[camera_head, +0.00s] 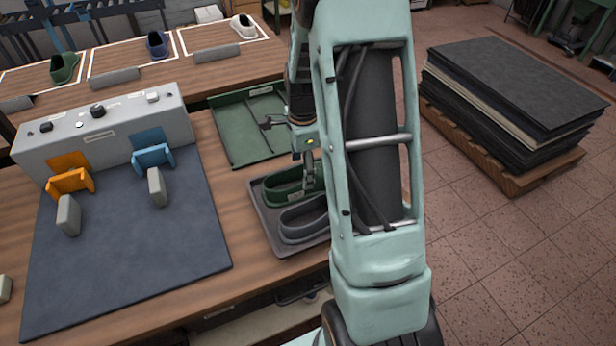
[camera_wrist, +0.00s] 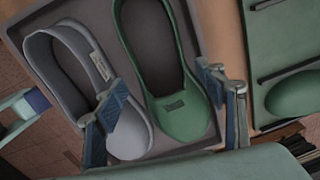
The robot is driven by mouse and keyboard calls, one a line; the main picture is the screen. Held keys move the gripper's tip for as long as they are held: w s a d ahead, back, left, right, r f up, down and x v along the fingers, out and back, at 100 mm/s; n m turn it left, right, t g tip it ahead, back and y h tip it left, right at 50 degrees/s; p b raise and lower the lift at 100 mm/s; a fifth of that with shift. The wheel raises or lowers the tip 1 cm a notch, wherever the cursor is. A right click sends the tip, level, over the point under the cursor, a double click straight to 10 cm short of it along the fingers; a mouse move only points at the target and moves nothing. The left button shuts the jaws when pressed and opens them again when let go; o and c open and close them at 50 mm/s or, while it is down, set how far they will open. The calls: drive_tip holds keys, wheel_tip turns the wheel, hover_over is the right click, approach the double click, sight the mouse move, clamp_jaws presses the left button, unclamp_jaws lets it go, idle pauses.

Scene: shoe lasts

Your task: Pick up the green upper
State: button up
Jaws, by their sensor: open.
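The green upper (camera_head: 283,188) lies in a dark grey tray (camera_head: 262,212) beside a grey upper (camera_head: 303,221). My arm hides part of the tray in the head view. In the wrist view the green upper (camera_wrist: 185,118) has its rounded closed end towards my gripper (camera_wrist: 163,92). The gripper is open and empty. Its left finger shows over the grey upper (camera_wrist: 128,140), near the gap between the two uppers. Its right finger shows at the green upper's right side, near the tray's edge. I cannot tell whether either finger touches anything.
A green divided tray (camera_head: 232,135) stands behind the dark tray. To the left are a dark mat (camera_head: 130,245), a grey control box (camera_head: 110,125), and orange (camera_head: 72,181) and blue (camera_head: 153,158) holders. Several shoe-shaped items stand on the back bench. Stacked dark sheets (camera_head: 515,85) stand right.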

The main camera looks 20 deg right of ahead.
wheel_tip(320, 180, down, 5)
drive_tip(key=shift+w+d+p, duration=0.1)
drive_tip(key=shift+p, duration=0.3)
drive_tip(key=c, duration=1)
